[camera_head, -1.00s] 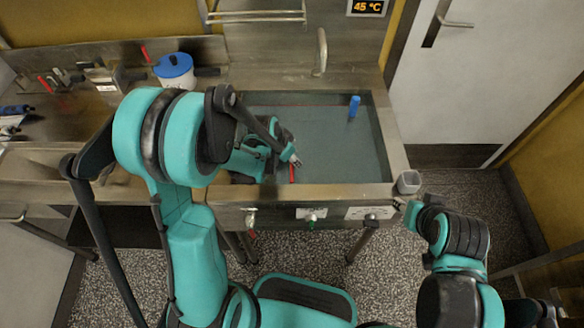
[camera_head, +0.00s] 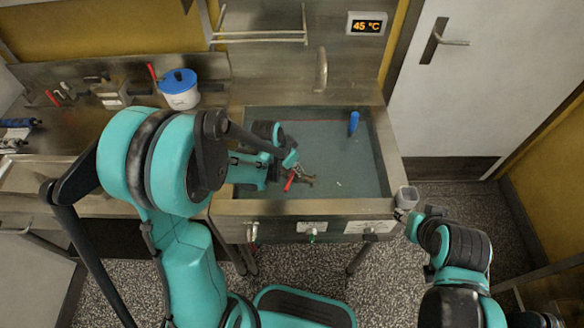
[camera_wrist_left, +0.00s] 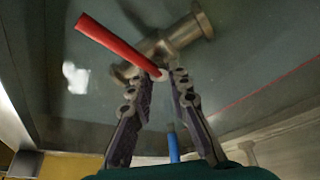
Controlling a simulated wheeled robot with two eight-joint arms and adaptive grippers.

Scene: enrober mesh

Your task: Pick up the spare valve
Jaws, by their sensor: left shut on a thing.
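The spare valve has a red lever handle and a dull metal body (camera_wrist_left: 185,38). In the head view its red handle (camera_head: 289,183) shows over the sink basin. My left gripper (camera_head: 292,166) is shut on the valve and reaches into the basin from the left. In the left wrist view the fingers (camera_wrist_left: 155,82) close near the inner end of the red handle; the exact contact is partly hidden. I cannot tell how far the valve is above the basin floor. My right gripper (camera_head: 405,216) is by the sink's front right corner; its fingers are too small to read.
The steel sink (camera_head: 395,160) surrounds the left gripper, with a faucet (camera_head: 321,70) behind. A blue upright object (camera_head: 353,124) stands in the back right of the basin. A blue-lidded pot (camera_head: 180,90) stands on the left counter.

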